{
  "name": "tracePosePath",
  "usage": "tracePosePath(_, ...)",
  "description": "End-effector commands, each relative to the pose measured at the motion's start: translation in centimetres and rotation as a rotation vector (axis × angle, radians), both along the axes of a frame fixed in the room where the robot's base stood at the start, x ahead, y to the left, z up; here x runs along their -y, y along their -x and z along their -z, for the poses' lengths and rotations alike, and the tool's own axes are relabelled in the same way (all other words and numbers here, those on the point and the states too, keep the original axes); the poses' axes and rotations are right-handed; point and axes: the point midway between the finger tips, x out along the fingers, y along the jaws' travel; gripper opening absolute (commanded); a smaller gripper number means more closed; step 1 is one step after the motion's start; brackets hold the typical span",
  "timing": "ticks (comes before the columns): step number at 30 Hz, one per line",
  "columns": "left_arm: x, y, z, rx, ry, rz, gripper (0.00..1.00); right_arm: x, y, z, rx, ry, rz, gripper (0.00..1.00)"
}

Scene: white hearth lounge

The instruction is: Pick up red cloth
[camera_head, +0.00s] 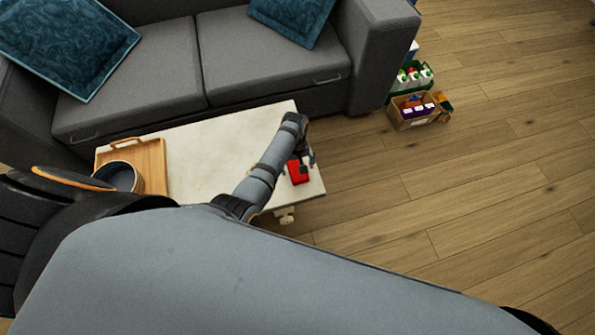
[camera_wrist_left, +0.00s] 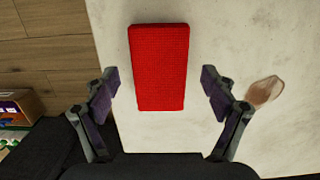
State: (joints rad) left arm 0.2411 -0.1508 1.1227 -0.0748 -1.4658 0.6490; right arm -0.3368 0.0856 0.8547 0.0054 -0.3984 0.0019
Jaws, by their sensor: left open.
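The red cloth (camera_head: 296,172) is a folded rectangular block on the right end of the white table (camera_head: 205,155). In the left wrist view the red cloth (camera_wrist_left: 158,66) lies flat on the pale tabletop (camera_wrist_left: 225,50), near the table's edge. My left gripper (camera_head: 303,162) is at the cloth, which it partly hides in the head view. In the left wrist view my left gripper (camera_wrist_left: 160,88) is open, with one finger on each side of the cloth's near end and a gap between each finger and the cloth. My right gripper is not in view.
A wooden tray (camera_head: 154,160) with a round grey container (camera_head: 118,176) stands at the table's left end. A grey sofa (camera_head: 250,50) is behind the table. Boxes of goods (camera_head: 414,110) stand on the floor to the right. In the wrist view a small brownish object (camera_wrist_left: 264,91) lies beside the right finger.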

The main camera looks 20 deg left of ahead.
Motion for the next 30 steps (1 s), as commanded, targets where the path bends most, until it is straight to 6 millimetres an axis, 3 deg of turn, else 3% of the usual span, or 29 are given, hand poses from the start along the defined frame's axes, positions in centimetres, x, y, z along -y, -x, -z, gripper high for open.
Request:
tracePosePath(9,0.04,0.06,0.70,0.001,0.000,-0.001,0.82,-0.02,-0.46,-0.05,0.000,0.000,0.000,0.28)
tracePosePath(21,0.04,0.05,0.69,0.001,0.000,-0.001,0.28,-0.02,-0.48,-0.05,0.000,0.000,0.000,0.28)
tracePosePath(30,0.05,0.02,0.27,0.002,0.000,0.000,0.27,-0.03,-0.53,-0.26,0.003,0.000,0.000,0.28)
